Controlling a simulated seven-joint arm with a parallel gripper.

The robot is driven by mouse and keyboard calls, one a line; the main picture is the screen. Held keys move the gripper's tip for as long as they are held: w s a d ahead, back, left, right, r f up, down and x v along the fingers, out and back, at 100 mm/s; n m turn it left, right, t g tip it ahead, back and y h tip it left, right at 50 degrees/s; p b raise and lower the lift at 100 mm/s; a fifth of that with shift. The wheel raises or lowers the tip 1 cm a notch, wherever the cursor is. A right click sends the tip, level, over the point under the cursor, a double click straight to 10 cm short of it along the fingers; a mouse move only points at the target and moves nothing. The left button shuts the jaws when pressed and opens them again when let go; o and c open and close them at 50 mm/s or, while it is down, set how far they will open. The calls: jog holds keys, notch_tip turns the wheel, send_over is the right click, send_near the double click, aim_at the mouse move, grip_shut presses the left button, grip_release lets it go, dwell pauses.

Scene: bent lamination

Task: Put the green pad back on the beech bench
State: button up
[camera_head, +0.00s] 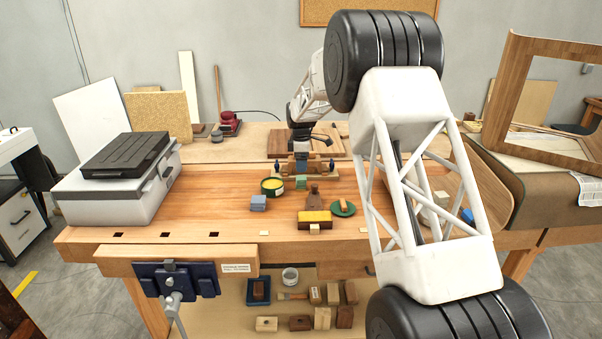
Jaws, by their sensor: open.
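A small green block (301,184), which looks like the green pad, is just below and in front of my gripper (301,168). My gripper points down over the middle of the beech bench (215,195), its jaws open. The fingertips are small and far off, and I cannot tell whether they touch the green block. I also cannot tell whether the block rests on the bench or against the wooden fixture (318,172) behind it.
A green-rimmed tin (272,187), a blue block (259,203), a yellow block (315,217) and a brown wooden tool (313,198) stand close by. A grey case (110,195) fills the bench's left end. My arm hides part of its right side. The bench's front left is clear.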

aim_at(301, 178)
jog(key=shift+r, duration=1.6)
jog(key=s+d+r+m, duration=0.3)
jog(key=s+r, duration=0.3)
jog(key=s, duration=0.4)
jog(key=s+d+r+m+t, duration=0.1)
jog(key=s+d+r+m, duration=0.3)
jog(key=s, duration=0.7)
jog(key=s+d+r+m, duration=0.2)
jog(key=s+r, duration=0.5)
jog(key=s, duration=0.3)
jog(key=s+d+f+m, duration=0.1)
jog(key=s+f+m, duration=0.1)
jog(key=s, duration=1)
jog(key=s+d+f+m+t, duration=0.1)
jog(key=s+m, duration=0.3)
jog(key=s, duration=0.8)
jog(key=s+d+f+m, duration=0.3)
jog(key=s, duration=0.9)
jog(key=shift+s+t, duration=0.3)
jog(key=shift+s, duration=0.05)
